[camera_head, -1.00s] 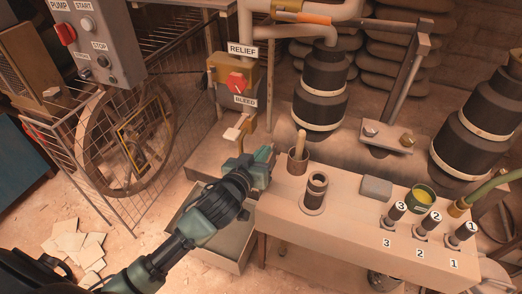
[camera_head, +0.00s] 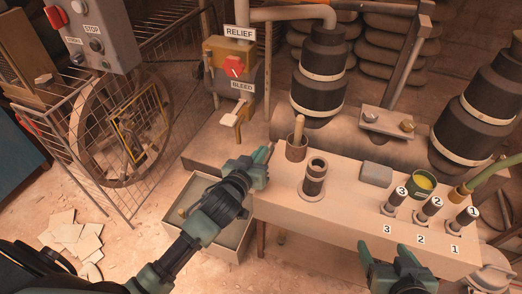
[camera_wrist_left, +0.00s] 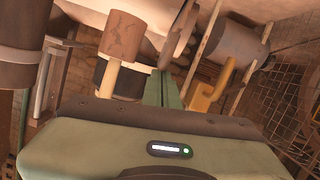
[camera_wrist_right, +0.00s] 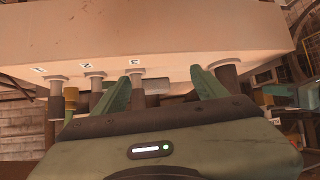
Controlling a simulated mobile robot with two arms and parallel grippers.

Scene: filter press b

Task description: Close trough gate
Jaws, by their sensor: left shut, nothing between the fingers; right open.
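No part is labelled as the trough gate, and I cannot tell which one it is. An open box-shaped trough (camera_head: 190,247) stands on the floor below the bench's left end. A yellow bent lever (camera_head: 238,116) hangs below the relief/bleed valve (camera_head: 230,68); it also shows in the left wrist view (camera_wrist_left: 212,92). My left gripper (camera_head: 268,158) is shut and empty, above the trough's back right corner, below and right of the lever and apart from it. My right gripper (camera_head: 392,252) is open and empty at the bench's front edge, below the numbered posts.
A wire cage (camera_head: 135,150) with a wheel stands at left.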

